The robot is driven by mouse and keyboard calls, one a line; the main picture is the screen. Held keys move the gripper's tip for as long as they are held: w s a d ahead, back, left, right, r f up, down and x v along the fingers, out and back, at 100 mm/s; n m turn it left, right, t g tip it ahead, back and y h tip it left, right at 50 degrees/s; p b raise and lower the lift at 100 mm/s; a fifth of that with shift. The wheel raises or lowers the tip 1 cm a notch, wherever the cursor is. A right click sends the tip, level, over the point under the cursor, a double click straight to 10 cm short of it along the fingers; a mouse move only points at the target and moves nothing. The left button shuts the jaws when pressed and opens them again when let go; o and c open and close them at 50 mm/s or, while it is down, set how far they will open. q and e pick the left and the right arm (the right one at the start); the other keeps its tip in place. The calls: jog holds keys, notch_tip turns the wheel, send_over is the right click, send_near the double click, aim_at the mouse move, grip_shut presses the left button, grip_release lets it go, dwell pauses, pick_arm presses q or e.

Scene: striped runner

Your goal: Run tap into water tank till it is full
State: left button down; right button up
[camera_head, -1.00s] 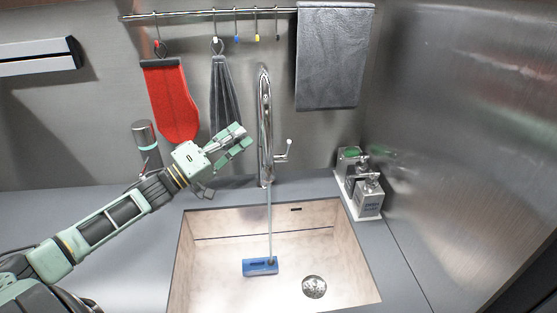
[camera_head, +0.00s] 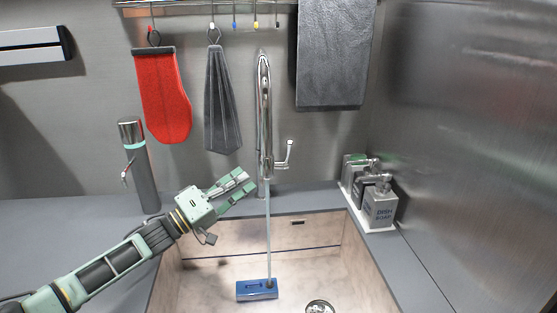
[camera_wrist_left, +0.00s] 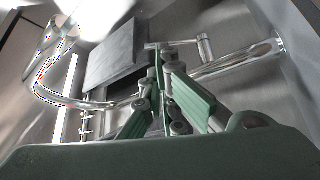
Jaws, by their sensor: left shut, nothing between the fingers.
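A chrome tap (camera_head: 264,120) stands behind the sink, its lever (camera_head: 289,155) sticking up on the right side. A thin stream of water (camera_head: 268,235) runs from it. The water tank (camera_head: 257,291), a small blue box, lies on the sink floor under the stream; its fill level cannot be seen. My left gripper (camera_head: 250,181) is shut and empty, just left of the tap's base, above the sink's back rim. The left wrist view shows its fingers (camera_wrist_left: 160,52) below the curved tap (camera_wrist_left: 105,103) and the lever (camera_wrist_left: 205,50). My right gripper is out of view.
The sink (camera_head: 205,275) has a round drain (camera_head: 320,307) right of the tank. Soap dispensers (camera_head: 380,205) stand on a tray at right. A red mitt (camera_head: 163,95) and grey towels (camera_head: 333,55) hang above.

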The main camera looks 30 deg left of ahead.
pick_arm(q)
jog(key=p, duration=0.2)
send_near(288, 154)
jog(key=w+d+r, duration=0.2)
jog(key=w+r, duration=0.1)
jog(key=w, duration=0.1)
jog(key=shift+x, duration=0.8)
jog(key=shift+r, duration=0.1)
jog(key=w+n+p, duration=0.1)
jog(key=p, duration=0.4)
jog(key=a+r+n+g+y+p, duration=0.1)
jog(key=n+p, duration=0.1)
jog(key=p, duration=0.3)
jog(key=shift+w+a+r+n+y+p, duration=0.15)
jog(key=shift+w+r+n+y+p, duration=0.1)
jog(key=shift+w+n+y+p, duration=0.1)
